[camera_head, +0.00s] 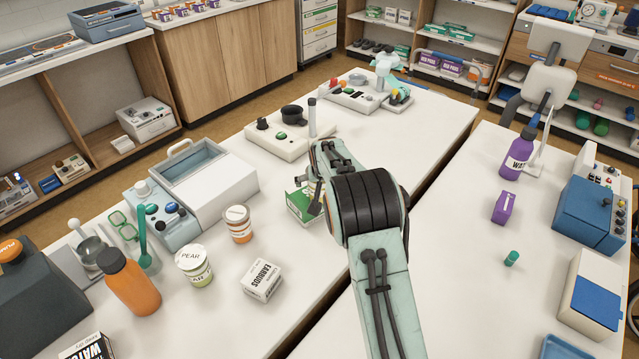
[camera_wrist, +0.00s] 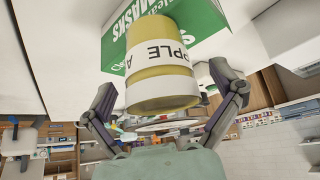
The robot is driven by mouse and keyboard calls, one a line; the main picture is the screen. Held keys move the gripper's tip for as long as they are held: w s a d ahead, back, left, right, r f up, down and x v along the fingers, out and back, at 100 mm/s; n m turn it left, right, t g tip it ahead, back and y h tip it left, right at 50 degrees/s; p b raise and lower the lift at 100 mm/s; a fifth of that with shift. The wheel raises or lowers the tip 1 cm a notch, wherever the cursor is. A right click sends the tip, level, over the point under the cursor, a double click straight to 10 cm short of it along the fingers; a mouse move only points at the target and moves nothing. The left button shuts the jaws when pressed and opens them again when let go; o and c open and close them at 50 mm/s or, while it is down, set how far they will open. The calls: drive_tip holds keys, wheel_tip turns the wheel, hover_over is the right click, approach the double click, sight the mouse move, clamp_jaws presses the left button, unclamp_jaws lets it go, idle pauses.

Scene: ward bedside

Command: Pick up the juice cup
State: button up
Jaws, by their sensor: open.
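A yellow cup with a white label reading "APPLE", which fits the juice cup (camera_wrist: 160,50), shows in the wrist view, upside down in the picture. My gripper (camera_wrist: 166,88) is open, with one finger on either side of the cup and visible gaps at the tips. The cup stands close in front of a green and white masks box (camera_wrist: 205,20). In the head view my gripper (camera_head: 318,180) is over the table beside that box (camera_head: 302,204); the apple cup is hidden there behind my arm.
A pear cup (camera_head: 196,268), an orange cup (camera_head: 238,225), an earbuds box (camera_head: 262,281) and an orange bottle (camera_head: 131,284) stand to the left. A device with a knob and black cup (camera_head: 288,135) stands behind. A gap (camera_head: 430,185) separates the two tables.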

drive_tip(key=c, duration=1.3)
drive_tip(key=shift+r, duration=0.15)
